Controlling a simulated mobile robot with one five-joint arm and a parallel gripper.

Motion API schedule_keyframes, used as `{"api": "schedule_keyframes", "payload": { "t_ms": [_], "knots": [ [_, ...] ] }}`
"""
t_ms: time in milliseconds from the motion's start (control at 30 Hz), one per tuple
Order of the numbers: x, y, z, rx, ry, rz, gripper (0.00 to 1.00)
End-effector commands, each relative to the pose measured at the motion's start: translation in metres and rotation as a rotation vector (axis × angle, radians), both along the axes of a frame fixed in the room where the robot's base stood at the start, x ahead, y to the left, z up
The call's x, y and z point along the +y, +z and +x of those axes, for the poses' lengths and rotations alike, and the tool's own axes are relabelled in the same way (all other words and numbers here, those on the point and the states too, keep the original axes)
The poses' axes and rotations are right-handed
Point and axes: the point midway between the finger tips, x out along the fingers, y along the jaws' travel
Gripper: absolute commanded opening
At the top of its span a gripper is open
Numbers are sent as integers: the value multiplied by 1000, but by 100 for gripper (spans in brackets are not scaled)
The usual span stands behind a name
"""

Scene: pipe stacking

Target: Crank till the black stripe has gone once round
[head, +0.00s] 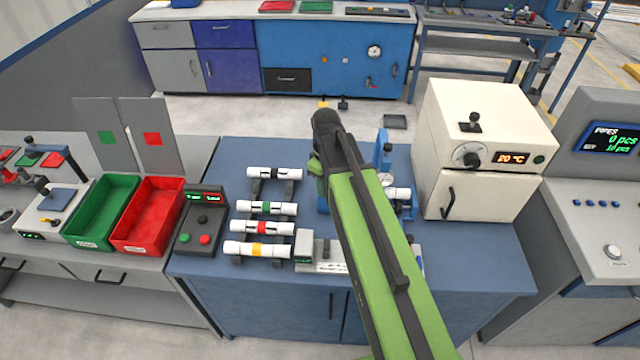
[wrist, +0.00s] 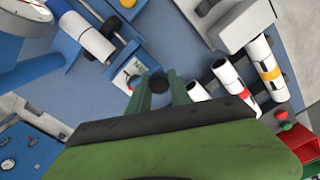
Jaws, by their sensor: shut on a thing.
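A blue fixture (head: 384,148) with a round gauge stands on the blue bench, partly hidden behind my arm. A white pipe (head: 398,193) lies in it; in the wrist view this pipe (wrist: 86,36) has a dark band beside its white part. My gripper (wrist: 163,92) is shut on a small black knob (wrist: 158,82), which I take to be the crank's handle. The crank's arm is hidden. In the head view my arm covers the fingertips.
Pipes with black (head: 275,173), green (head: 266,208), red (head: 258,228) and yellow (head: 257,249) stripes lie on a rack at left. A button box (head: 201,220), a green bin (head: 103,210) and a red bin (head: 148,215) stand further left. A white oven (head: 485,140) stands at right.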

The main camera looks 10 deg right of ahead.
Motion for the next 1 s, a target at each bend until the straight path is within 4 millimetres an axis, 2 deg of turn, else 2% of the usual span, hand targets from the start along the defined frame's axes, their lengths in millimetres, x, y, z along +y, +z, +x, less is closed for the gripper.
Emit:
{"api": "schedule_keyframes", "payload": {
  "t_ms": [533,1000],
  "knots": [
    [-25,0,-9,0,516,-2,0],
    [-47,0,-5,0,963,-2,0]
  ]
}}
